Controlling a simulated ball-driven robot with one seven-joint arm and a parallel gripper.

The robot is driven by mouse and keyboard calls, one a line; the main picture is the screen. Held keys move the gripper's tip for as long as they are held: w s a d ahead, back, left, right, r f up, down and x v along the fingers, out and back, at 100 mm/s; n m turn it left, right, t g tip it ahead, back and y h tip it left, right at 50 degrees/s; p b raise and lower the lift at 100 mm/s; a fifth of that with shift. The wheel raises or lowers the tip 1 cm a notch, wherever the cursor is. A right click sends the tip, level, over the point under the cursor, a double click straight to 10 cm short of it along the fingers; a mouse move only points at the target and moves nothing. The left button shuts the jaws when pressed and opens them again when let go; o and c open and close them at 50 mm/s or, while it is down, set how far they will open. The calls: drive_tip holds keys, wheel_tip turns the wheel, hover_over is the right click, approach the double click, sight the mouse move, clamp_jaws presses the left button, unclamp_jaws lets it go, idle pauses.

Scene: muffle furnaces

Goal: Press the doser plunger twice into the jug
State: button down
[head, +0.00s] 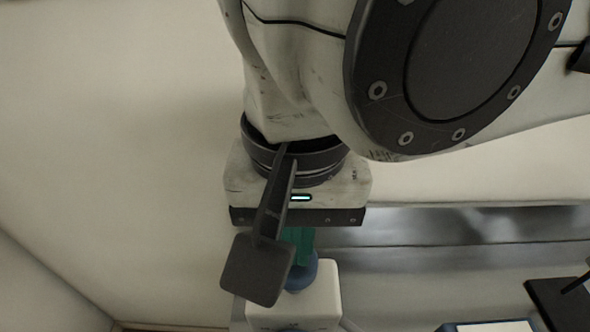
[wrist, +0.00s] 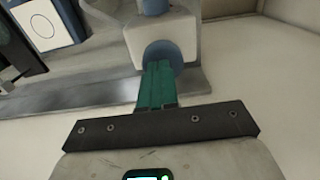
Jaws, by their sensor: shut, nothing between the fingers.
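The doser (head: 310,297) has a white body and a blue round plunger (head: 304,274), low in the head view. In the wrist view the white doser body (wrist: 168,28) is at the top centre, with the round blue plunger end (wrist: 163,52) facing me. My gripper (head: 300,258) has teal fingers shut together with nothing between them. In the wrist view the fingertips (wrist: 159,68) overlap the blue plunger end. They are at or very near it; I cannot tell whether they touch. Part of the plunger is hidden behind the fingers. I cannot make out the jug in either view.
A grey metal ledge (head: 430,226) runs right behind the doser. A dark box (head: 560,305) and a blue-edged white item (head: 490,327) are at the lower right. In the wrist view a blue-and-white panel (wrist: 48,22) is at the upper left. Pale walls stand left.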

drive_tip(key=shift+f, duration=0.1)
wheel_tip(320, 180, down, 4)
drive_tip(key=shift+r+b, duration=0.15)
drive_tip(key=shift+b, duration=0.95)
drive_tip(key=shift+s+d+f, duration=0.1)
drive_tip(key=shift+s+f, duration=0.05)
drive_tip(key=shift+f, duration=0.05)
